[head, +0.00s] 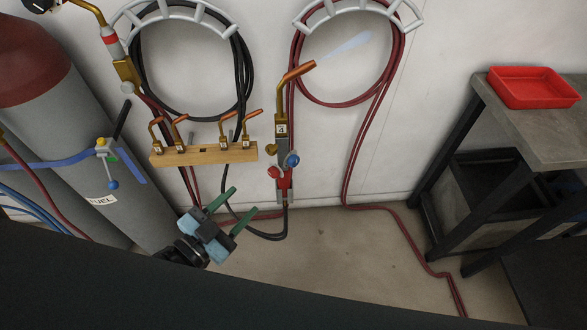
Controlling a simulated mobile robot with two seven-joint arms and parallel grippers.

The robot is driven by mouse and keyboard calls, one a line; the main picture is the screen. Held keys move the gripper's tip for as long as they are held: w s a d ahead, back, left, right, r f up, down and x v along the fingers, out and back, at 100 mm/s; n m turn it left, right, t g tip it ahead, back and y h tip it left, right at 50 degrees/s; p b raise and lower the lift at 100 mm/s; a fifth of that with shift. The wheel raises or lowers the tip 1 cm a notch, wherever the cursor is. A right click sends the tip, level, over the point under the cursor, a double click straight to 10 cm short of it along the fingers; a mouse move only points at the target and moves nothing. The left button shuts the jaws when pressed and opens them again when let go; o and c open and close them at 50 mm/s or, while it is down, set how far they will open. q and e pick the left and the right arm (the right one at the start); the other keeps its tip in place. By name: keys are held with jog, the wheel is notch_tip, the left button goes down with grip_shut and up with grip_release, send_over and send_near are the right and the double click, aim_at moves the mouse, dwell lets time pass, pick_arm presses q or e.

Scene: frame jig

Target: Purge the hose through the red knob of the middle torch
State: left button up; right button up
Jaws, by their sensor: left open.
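A brass and grey torch (281,128) with a copper tip hangs near the middle of the wall in the head view, its tag too small to read surely. A red knob (284,181) and a blue knob (292,159) sit at its lower end. Part of another torch (124,72) shows at the upper left. My left gripper (245,198) has green fingers spread apart with nothing between them. It is below and left of the red knob, apart from it. My right gripper is not in view.
A wooden rack (205,154) with several copper tips is left of the torch. Black (246,75) and dark red hoses (300,75) hang in coils. A fuel cylinder (75,140) stands at left. A bench (545,140) with a red tray (532,87) stands at right.

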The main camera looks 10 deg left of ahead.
aim_at(271, 174)
pick_arm(q)
jog(key=shift+m+h, duration=0.4)
jog(key=x, duration=0.2)
jog(key=p+x, duration=0.1)
jog(key=x, duration=0.2)
jog(key=r+x, duration=0.1)
jog(key=x, duration=0.1)
jog(key=shift+w+d, duration=0.1)
jog(key=shift+d, duration=0.1)
jog(key=shift+w+d+f+p, duration=0.1)
jog(key=shift+w+d+p, duration=0.25)
jog(key=shift+w, duration=0.25)
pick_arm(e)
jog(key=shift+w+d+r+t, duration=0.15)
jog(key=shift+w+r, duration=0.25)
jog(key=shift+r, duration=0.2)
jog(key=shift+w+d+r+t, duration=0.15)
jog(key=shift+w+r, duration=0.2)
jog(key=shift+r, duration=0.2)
pick_arm(q)
jog(key=shift+c, duration=0.3)
jog(key=c, duration=0.9)
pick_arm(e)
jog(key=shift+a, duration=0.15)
